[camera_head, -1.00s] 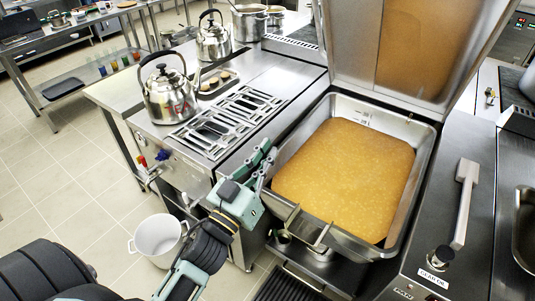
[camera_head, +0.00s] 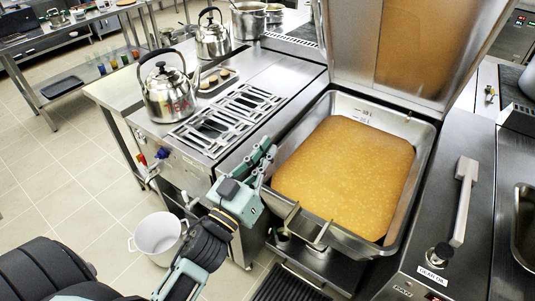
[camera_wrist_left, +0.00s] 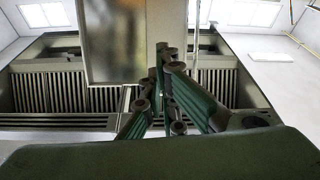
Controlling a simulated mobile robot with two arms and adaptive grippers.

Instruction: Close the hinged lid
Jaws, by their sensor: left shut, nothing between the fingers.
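The hinged lid (camera_head: 350,40) stands open and raised at the back of a steel tilting pan (camera_head: 428,150). The lid's inner face reflects the orange-yellow contents (camera_head: 345,178) that fill the pan. My left gripper (camera_head: 266,158) is shut and empty, beside the pan's left wall and apart from the lid. In the left wrist view the gripper's fingers (camera_wrist_left: 162,75) point up, and a raised metal panel, which looks like the lid (camera_wrist_left: 118,40), shows behind them. My right gripper is not in view.
A lever handle (camera_head: 466,190) is on the counter right of the pan. A kettle marked TEA (camera_head: 167,95) and a grated cooktop (camera_head: 228,120) stand to the left. A white pot (camera_head: 158,238) is on the floor, where open tile lies at left.

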